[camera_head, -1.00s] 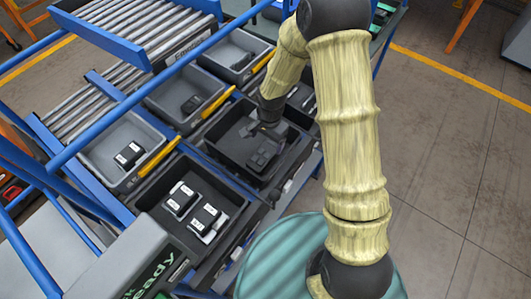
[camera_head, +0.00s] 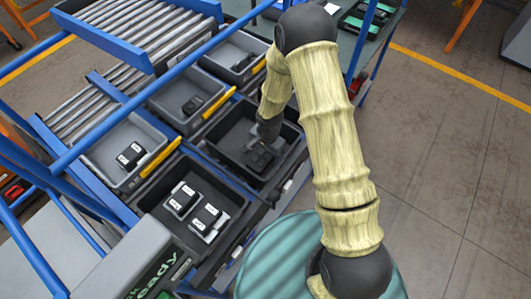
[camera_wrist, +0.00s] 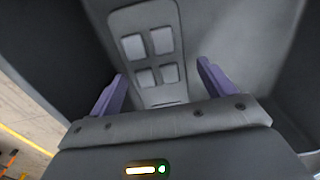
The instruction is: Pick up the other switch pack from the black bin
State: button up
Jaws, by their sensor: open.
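The switch pack (camera_head: 259,159) is a dark flat block inside the black bin (camera_head: 228,165) at the middle of the head view. In the wrist view the switch pack (camera_wrist: 146,50) is a grey rounded panel with several light square keys. My gripper (camera_head: 264,143) reaches down into this bin, right over the pack. In the wrist view my gripper (camera_wrist: 160,82) has its two purple fingers spread wide, with the near end of the pack between them in the picture. Whether the fingers touch the pack cannot be told. The arm hides part of the bin's far side.
A front black bin (camera_head: 152,203) holds two black-and-white blocks (camera_head: 206,219). A grey bin (camera_head: 99,152) at left holds another. Grey bins farther back (camera_head: 160,98) hold dark items. A blue rail (camera_head: 130,119) crosses above the bins. The floor at right is clear.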

aim_at(265, 152)
jog(key=shift+f, duration=0.3)
jog(key=c, duration=1.1)
jog(key=shift+c, duration=0.2)
notch_tip(265, 152, up, 10)
jog(key=shift+r+b, duration=0.1)
jog(key=shift+b, duration=0.55)
